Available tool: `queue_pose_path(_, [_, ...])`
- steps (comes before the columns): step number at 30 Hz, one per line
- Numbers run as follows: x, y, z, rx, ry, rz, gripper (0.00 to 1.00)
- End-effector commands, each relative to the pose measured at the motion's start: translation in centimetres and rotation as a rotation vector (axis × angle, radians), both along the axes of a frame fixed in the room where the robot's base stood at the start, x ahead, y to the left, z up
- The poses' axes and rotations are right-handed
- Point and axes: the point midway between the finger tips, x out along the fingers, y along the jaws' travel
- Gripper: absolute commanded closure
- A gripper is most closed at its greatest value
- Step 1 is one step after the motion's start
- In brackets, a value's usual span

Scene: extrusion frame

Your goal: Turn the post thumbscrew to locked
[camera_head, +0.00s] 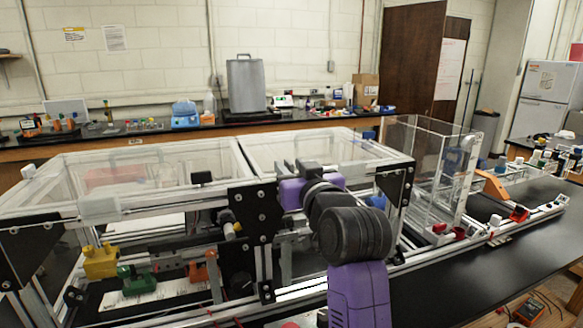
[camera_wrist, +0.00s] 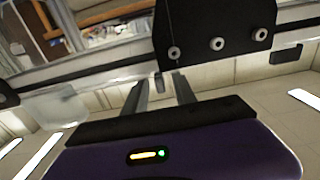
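In the wrist view, my gripper (camera_wrist: 160,85) has its two grey fingers apart, pointing at the extrusion frame. A small grey knob-like piece (camera_wrist: 159,83) shows between the fingertips, just below a black plate (camera_wrist: 215,25) with bolts. It may be the post thumbscrew; its setting is too small to read, and I cannot tell whether the fingers touch it. In the head view, my purple and dark arm reaches up to the frame's middle, beside a black bolted joint plate (camera_head: 255,212). My fingertips and any thumbscrew there are hidden or unclear.
Yellow (camera_head: 101,261) and green (camera_head: 136,282) parts sit inside the frame at left. A clear box (camera_head: 425,165) stands at right. The black bench (camera_head: 440,287) is largely clear at front right.

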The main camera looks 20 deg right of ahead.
Motion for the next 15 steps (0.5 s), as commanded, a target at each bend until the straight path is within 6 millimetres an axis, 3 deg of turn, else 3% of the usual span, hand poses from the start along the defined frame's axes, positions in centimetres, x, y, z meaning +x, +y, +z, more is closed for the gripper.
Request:
queue_pose_path(2, [-0.02, 0.00, 0.01, 0.000, 0.000, 0.000, 0.67])
queue_pose_path(7, [-0.03, 0.00, 0.00, 0.000, 0.000, 0.000, 0.99])
queue_pose_path(15, [-0.04, 0.02, 0.01, 0.000, 0.000, -0.002, 1.00])
